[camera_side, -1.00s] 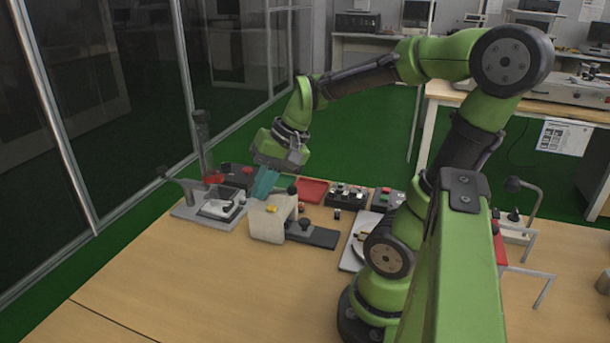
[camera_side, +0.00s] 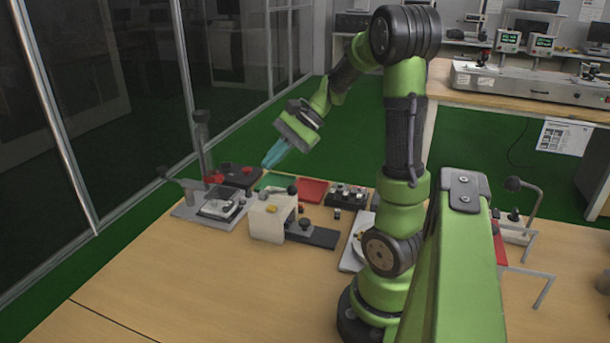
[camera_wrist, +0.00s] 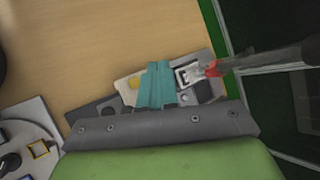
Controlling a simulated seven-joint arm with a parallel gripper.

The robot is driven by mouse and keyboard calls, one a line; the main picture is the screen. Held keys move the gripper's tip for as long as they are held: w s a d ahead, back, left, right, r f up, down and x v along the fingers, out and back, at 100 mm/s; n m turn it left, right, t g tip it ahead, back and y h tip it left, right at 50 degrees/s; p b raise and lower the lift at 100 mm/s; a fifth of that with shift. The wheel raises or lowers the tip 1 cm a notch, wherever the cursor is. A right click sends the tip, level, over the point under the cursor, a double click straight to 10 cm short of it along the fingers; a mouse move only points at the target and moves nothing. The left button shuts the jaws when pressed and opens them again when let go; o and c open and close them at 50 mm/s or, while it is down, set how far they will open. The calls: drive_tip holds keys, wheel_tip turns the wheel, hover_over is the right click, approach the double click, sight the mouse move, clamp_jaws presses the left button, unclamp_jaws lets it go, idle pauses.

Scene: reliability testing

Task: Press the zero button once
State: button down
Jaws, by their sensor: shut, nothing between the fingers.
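No label reading zero is legible, so I cannot tell which button is the zero button. A beige device (camera_side: 268,222) on the wooden table has a yellow button (camera_side: 272,209) on it; in the wrist view a yellow spot (camera_wrist: 132,82) shows left of my fingers. A dark unit behind it carries a red button (camera_side: 247,170). My gripper (camera_side: 266,165), with teal fingers, is shut and empty. It points down and left, above the back of the table, and its tips appear apart from the devices. In the wrist view the fingers (camera_wrist: 159,64) hide part of the devices.
A grey stand (camera_side: 203,148) rises at the back left. A red tray (camera_side: 312,190) and a black button box (camera_side: 347,196) lie to the right. The table's front left (camera_side: 170,290) is clear. Glass panels stand beyond the left edge.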

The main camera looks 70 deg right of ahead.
sight(276, 206)
drive_tip(key=shift+f, duration=4.4)
drive_tip(key=shift+f, duration=0.4)
drive_tip(key=shift+f, duration=0.4)
drive_tip(key=shift+r, duration=0.85)
drive_tip(key=shift+r, duration=2.55)
